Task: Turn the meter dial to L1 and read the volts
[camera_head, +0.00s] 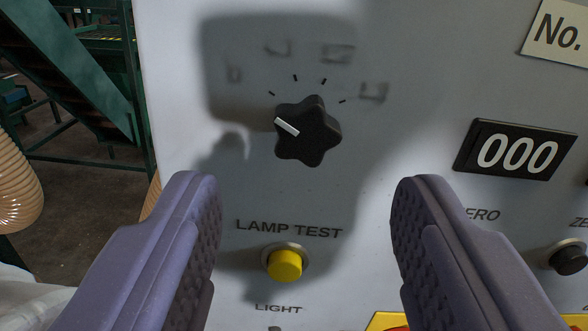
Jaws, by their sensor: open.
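The dial is a black star-shaped knob (318,134) with a white pointer on a pale grey panel. The pointer slants up and left, below the leftmost of several short tick marks. The labels around the ticks are blurred and shadowed, so I cannot read which is L1. My gripper (307,185) is open, with one purple finger low on each side of the dial in the picture. Nothing is between the fingertips but the panel behind. I cannot tell how far the fingertips are from the panel. No volts reading is legible.
A black display (515,150) at right shows 000; its unit is not visible. A yellow button (285,264) sits under "LAMP TEST". A black button (569,257) is at right. A "No." plate (556,34) is top right. A ribbed tan hose (18,190) and green frames stand left.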

